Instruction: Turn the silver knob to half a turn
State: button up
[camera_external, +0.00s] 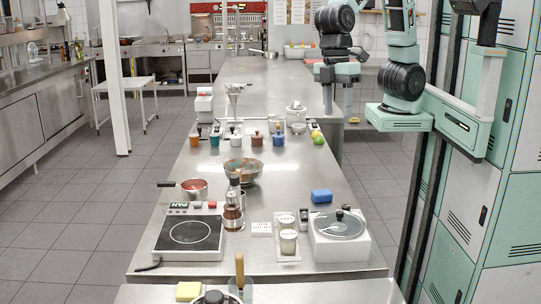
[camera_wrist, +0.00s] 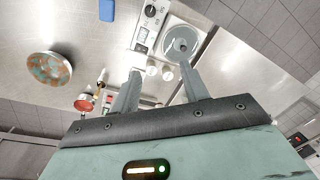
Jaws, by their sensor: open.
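A small round silver-and-black knob (camera_wrist: 150,11) shows on a control panel at the top middle of the wrist view. A second round knob (camera_wrist: 140,48) sits lower on that panel; which one is the silver knob of the task I cannot tell for sure. The panel lies beside a cooker with a round grey lid (camera_wrist: 181,43); the cooker's white body (camera_external: 357,252) stands on the front right of the counter in the external view.
Several cups stand farther back. The far counter (camera_external: 265,80) is mostly clear.

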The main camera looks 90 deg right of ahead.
jog(key=w+a+r, duration=0.1)
jog(key=w+a, duration=0.3)
jog(key=w, duration=0.3)
jog(key=w+a+r, duration=0.2)
jog(key=w+a, duration=0.2)
jog(key=w, duration=0.4)
jog(key=h, duration=0.1)
send_over(231, 194)
jog(key=shift+m+t, duration=0.3)
notch_tip(231, 194, down, 18)
jog(key=p, duration=0.4)
jog(key=shift+d, duration=0.1)
grip_shut()
